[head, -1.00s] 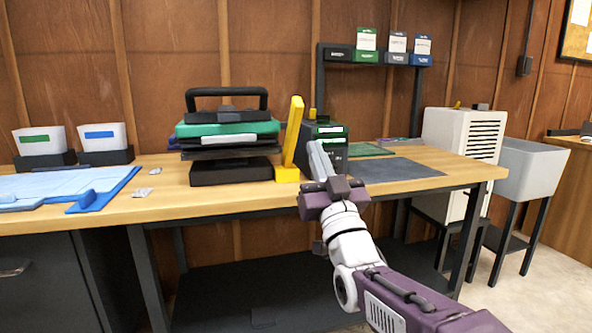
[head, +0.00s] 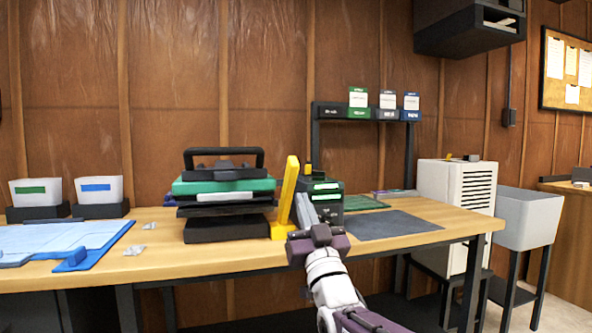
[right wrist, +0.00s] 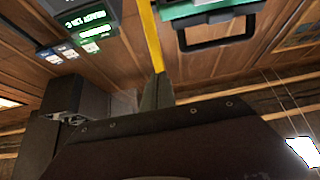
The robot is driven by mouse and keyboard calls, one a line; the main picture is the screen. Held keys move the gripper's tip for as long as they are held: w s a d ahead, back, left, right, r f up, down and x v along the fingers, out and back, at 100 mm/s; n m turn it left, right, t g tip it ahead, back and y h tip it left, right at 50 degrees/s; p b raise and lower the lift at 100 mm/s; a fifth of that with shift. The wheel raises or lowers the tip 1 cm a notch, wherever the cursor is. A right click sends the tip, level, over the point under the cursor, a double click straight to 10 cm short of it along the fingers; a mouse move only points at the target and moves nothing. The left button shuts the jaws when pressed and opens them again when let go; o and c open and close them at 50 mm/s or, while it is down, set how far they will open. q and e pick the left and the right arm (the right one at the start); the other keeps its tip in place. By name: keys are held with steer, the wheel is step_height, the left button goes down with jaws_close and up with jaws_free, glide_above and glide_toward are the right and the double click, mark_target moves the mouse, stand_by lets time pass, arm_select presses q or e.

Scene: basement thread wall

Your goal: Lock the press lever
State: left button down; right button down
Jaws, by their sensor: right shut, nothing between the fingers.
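The press (head: 225,188) stands on the workbench, with a black top handle, a green plate and a dark base. Its yellow lever (head: 289,190) stands nearly upright on the press's right side, leaning slightly right at the top, with a yellow block at its foot. My right gripper (head: 304,208) is shut and empty, just right of the lever's lower part; whether it touches the lever I cannot tell. In the right wrist view the yellow lever (right wrist: 149,35) runs down to behind the fingers (right wrist: 156,92), and the press (right wrist: 210,12) shows at the top. My left gripper is not in view.
A black box with a green display (head: 327,195) stands close behind my right gripper. A dark mat (head: 390,225) lies clear on the bench to the right. A blue tray (head: 75,245) and white bins (head: 98,190) are on the left. A rack (head: 367,112) stands behind.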

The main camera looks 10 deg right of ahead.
mark_target(293, 173)
steer(key=b+x, duration=0.1)
steer(key=x, duration=0.5)
steer(key=shift+b, duration=0.3)
steer(key=shift+w+r, duration=0.25)
steer(key=shift+w, duration=0.15)
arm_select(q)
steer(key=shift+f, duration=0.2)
